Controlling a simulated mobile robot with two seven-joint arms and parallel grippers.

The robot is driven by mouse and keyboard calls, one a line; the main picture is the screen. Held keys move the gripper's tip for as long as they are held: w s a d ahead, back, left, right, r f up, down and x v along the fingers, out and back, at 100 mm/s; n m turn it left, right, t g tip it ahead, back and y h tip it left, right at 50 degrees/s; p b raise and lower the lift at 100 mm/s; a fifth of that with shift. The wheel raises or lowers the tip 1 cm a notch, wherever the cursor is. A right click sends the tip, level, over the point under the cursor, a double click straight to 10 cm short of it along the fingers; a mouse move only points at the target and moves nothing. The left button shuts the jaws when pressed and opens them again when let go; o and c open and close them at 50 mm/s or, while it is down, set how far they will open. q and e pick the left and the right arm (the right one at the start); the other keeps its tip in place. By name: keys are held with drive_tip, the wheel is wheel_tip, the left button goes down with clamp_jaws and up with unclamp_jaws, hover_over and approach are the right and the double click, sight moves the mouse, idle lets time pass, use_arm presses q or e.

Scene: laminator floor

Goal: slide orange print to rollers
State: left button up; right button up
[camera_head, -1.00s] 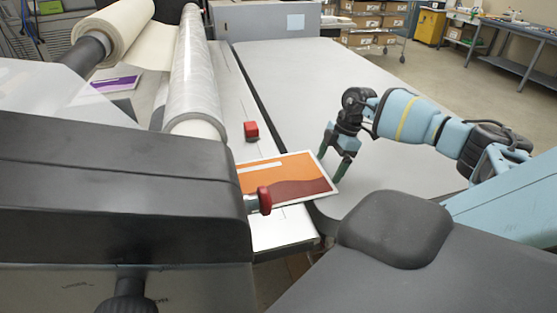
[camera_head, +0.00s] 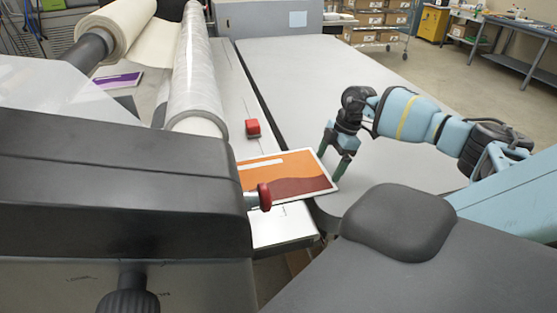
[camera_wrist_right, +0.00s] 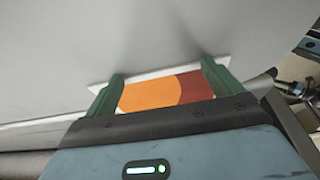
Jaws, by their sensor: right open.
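The orange print (camera_head: 288,172), orange with a dark red wave and a white border, lies flat at the near end of the pale feed board, its right corner reaching over the seam to the grey table. My right gripper (camera_head: 332,163) is open and points down at the print's right edge. In the right wrist view the print (camera_wrist_right: 160,95) shows between the two green fingers; whether they touch it I cannot tell. The film-wrapped roller (camera_head: 195,80) lies farther back to the left. My left gripper is out of view.
A red block (camera_head: 252,128) sits on the board behind the print. A red knob (camera_head: 264,197) stands in front of the print's left part. A purple print (camera_head: 118,81) lies beyond the roller. The grey table (camera_head: 340,85) to the right is clear.

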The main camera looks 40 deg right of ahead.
sight(299, 170)
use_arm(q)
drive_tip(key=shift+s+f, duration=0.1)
use_arm(e)
drive_tip(key=shift+w+a, duration=0.35)
drive_tip(key=shift+a, duration=0.3)
drive_tip(key=shift+w+a, duration=0.3)
drive_tip(key=shift+a, duration=0.35)
drive_tip(key=shift+s+d+f, duration=0.1)
drive_tip(key=shift+s+d, duration=0.05)
drive_tip(key=shift+d, duration=0.15)
idle(0.4)
